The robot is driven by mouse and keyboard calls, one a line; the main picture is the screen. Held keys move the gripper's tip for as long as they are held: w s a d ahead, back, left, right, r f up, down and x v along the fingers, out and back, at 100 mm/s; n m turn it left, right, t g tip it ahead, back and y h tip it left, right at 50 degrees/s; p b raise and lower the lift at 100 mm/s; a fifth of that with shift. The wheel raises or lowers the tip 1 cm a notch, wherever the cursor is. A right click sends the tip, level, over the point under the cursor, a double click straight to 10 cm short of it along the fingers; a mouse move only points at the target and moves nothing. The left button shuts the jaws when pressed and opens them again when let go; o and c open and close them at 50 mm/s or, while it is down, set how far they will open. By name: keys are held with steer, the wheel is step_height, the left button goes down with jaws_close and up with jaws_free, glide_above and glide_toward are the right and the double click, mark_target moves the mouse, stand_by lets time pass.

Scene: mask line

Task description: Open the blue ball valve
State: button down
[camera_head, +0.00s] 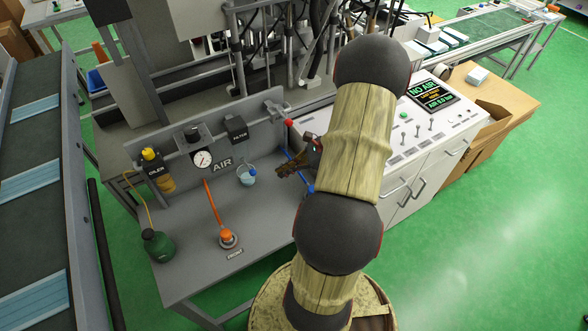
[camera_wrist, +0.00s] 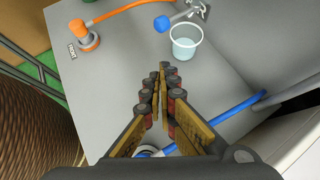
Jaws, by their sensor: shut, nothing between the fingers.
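A grey pipe valve (camera_head: 274,107) with a red-tipped end sits at the right end of the air panel in the head view. A blue hose (camera_head: 296,156) slopes down from near it, partly hidden by my arm; it also shows in the wrist view (camera_wrist: 232,105), ending behind my fingers. A small blue knob (camera_head: 252,172) is beside the filter cup (camera_head: 245,178); in the wrist view the knob (camera_wrist: 162,22) is left of the cup (camera_wrist: 186,42). I cannot tell which blue part is the ball valve. My gripper (camera_head: 280,172) is shut and empty above the bench (camera_wrist: 110,90), apart from the knob.
An orange hose (camera_head: 214,205) runs to an orange fitting (camera_head: 228,237) on the bench. A gauge (camera_head: 202,159), oiler (camera_head: 159,171) and green bottle (camera_head: 157,246) stand left. A white control cabinet (camera_head: 410,160) is at right. The bench front is mostly clear.

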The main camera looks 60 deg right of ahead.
mark_target(249, 168)
steer(key=w+a, duration=0.1)
steer(key=w+a+b, duration=0.1)
steer(key=w, duration=0.1)
steer(key=w+a+b, duration=0.1)
steer(key=shift+w+f, duration=0.3)
steer(key=shift+w, duration=0.1)
steer(key=shift+a, duration=0.1)
steer(key=shift+w+a+r+p, duration=0.1)
steer(key=shift+w+a+p, duration=0.25)
steer(key=shift+a+p, duration=0.35)
steer(key=shift+d, duration=0.15)
